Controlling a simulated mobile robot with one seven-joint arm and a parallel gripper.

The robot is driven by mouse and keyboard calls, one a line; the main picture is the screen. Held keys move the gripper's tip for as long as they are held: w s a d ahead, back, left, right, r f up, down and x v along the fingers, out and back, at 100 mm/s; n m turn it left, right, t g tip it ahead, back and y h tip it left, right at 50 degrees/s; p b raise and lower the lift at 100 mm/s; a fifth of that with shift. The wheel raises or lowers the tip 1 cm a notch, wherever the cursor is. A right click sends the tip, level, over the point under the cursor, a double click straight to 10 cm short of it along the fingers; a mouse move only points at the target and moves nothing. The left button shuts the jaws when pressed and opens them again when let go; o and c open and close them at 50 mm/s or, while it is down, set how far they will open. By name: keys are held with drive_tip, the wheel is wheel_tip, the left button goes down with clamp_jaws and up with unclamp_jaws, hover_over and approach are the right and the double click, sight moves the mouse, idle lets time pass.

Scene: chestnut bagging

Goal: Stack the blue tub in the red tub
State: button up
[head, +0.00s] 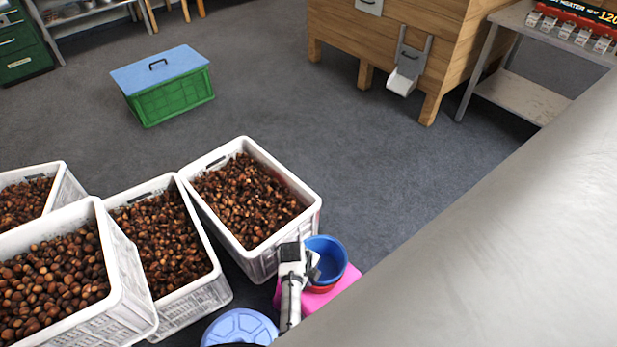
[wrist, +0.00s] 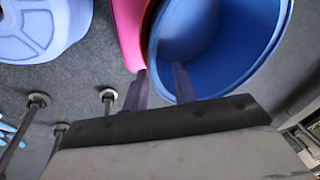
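The blue tub (head: 327,254) is upright at the lower middle of the head view. The red tub (head: 322,289) shows as a strip directly below it, and most of it is hidden. The blue tub appears to sit in the red one, but how deep I cannot tell. In the wrist view the blue tub (wrist: 222,40) fills the upper right. My gripper (head: 312,264) is at the blue tub's left side. In the wrist view its fingers (wrist: 159,78) are apart, one on each side of the blue wall, with a gap between them.
A pink stand (head: 340,290) is under the tubs. A round light-blue top (head: 240,328) is to the left. White crates of chestnuts (head: 265,262) stand close on the left. A grey surface (head: 500,220) crosses the right. Open floor lies beyond, with a green box (head: 172,102).

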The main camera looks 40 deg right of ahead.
drive_tip(key=v, duration=1.1)
drive_tip(key=shift+r, duration=0.4)
drive_tip(key=shift+w+a, duration=0.1)
drive_tip(key=shift+w, duration=0.05)
